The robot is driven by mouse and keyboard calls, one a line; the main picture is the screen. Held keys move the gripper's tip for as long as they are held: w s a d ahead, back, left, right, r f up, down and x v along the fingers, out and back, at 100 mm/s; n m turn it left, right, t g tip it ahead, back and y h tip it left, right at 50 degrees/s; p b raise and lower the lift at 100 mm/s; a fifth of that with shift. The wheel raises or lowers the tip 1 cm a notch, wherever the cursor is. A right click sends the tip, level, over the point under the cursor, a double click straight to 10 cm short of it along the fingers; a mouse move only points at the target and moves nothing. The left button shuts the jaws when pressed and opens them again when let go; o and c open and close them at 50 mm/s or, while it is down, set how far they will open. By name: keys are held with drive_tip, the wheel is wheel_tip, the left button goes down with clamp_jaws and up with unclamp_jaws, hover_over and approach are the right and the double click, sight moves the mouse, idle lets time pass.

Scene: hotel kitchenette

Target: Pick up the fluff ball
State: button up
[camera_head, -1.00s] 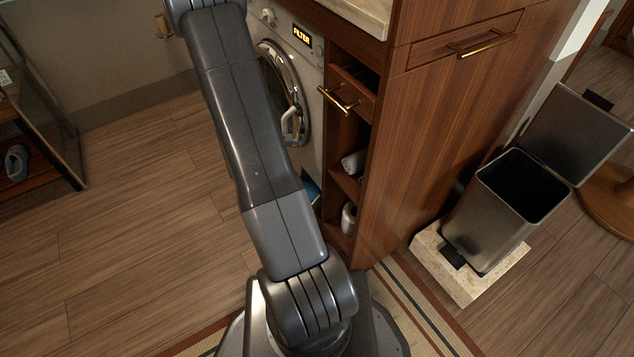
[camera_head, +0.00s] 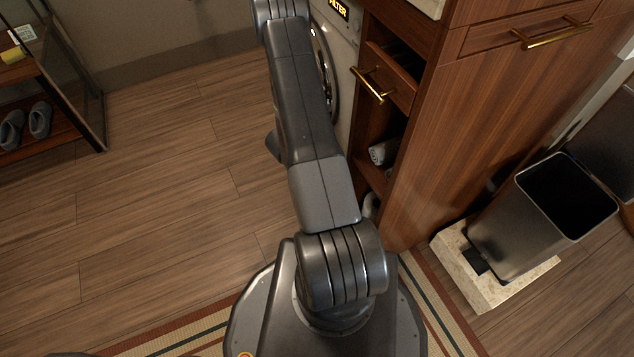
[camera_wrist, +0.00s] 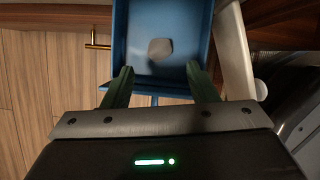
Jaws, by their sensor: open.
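The fluff ball (camera_wrist: 160,49) shows in the wrist view as a small grey rounded lump. It lies inside a blue tray-like container (camera_wrist: 181,86), near its middle. My gripper (camera_wrist: 158,74) is open, with its two dark green fingers apart and nothing between them. In the wrist picture the fingers overlap the near part of the blue container, and the lump appears just beyond the fingertips. I cannot tell the height of the fingers above it. In the head view my arm hides the gripper, and the fluff ball is not visible there.
A wooden cabinet (camera_head: 455,110) with brass handles stands right of my arm, beside the washing machine (camera_head: 343,65). An open metal bin (camera_head: 515,235) stands on a stone slab (camera_head: 484,292). A shelf with slippers (camera_head: 40,120) is at far left. The wooden floor (camera_head: 150,200) on the left is clear.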

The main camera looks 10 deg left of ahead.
drive_tip(key=b+x, duration=0.1)
drive_tip(key=x, duration=0.5)
drive_tip(key=shift+b, duration=0.35)
drive_tip(key=c, duration=1)
